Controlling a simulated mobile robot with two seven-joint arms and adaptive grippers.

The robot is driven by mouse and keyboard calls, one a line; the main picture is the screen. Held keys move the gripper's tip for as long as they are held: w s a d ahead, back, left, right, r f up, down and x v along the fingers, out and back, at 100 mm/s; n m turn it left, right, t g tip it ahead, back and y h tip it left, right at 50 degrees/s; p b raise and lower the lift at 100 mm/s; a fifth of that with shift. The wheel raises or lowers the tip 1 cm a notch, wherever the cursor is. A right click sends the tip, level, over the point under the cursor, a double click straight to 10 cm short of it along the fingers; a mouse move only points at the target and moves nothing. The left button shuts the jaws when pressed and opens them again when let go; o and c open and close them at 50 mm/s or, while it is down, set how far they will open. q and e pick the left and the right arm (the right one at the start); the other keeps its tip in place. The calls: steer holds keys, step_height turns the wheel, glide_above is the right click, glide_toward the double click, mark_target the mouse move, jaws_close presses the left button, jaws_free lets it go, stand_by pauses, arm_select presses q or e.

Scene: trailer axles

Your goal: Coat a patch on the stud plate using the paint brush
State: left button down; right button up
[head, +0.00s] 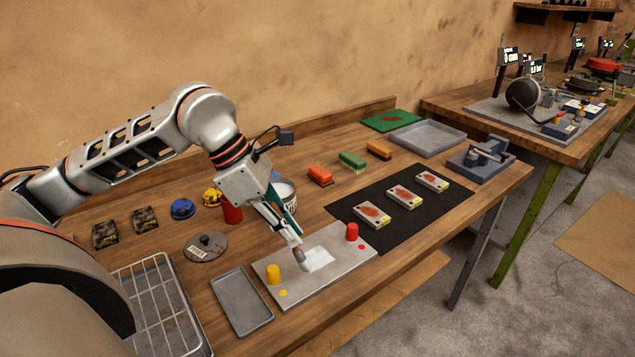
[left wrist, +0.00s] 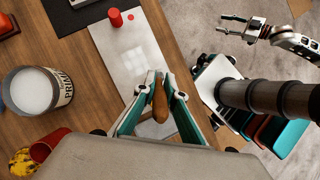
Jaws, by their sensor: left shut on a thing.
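My left gripper (head: 294,241) is shut on the paint brush (left wrist: 160,102), whose brown handle shows between the fingers in the left wrist view. In the head view the brush (head: 299,258) points down at the stud plate (head: 338,278), beside a whitish patch (head: 319,260). I cannot tell whether the bristles touch. The grey plate has a yellow stud (head: 273,274) and a red stud (head: 352,231). The labelled paint can (left wrist: 38,92), holding white paint, stands behind the gripper. My right gripper (left wrist: 240,25) looks open and empty in the left wrist view, beyond the table edge.
A grey tray (head: 242,303) lies left of the plate, with a wire rack (head: 160,295) beyond it. A black mat (head: 376,218) with several rusty pieces is at right. Coloured brushes (head: 352,161) stand behind it. A red cup (head: 232,213) and a disc (head: 206,246) stand left of the gripper.

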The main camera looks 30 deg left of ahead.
arm_select(q)
steer(key=shift+w+r, duration=0.1)
steer(key=shift+r, duration=0.5)
steer(key=shift+r+p, duration=0.35)
steer(key=shift+p, duration=0.05)
steer(key=shift+a+r+p, duration=0.1)
steer(key=shift+r+p, duration=0.3)
steer(key=shift+r, duration=0.35)
steer(key=shift+r+p, duration=0.55)
steer(key=shift+r, duration=0.5)
arm_select(e)
steer(key=shift+t, duration=0.3)
steer(key=r, duration=0.1)
steer(key=d+r, duration=0.1)
steer(key=r, duration=0.1)
steer(key=shift+w+d+r, duration=0.3)
steer(key=shift+w+r, duration=0.1)
steer(key=shift+s+a+f, duration=0.1)
steer(key=shift+f, duration=0.05)
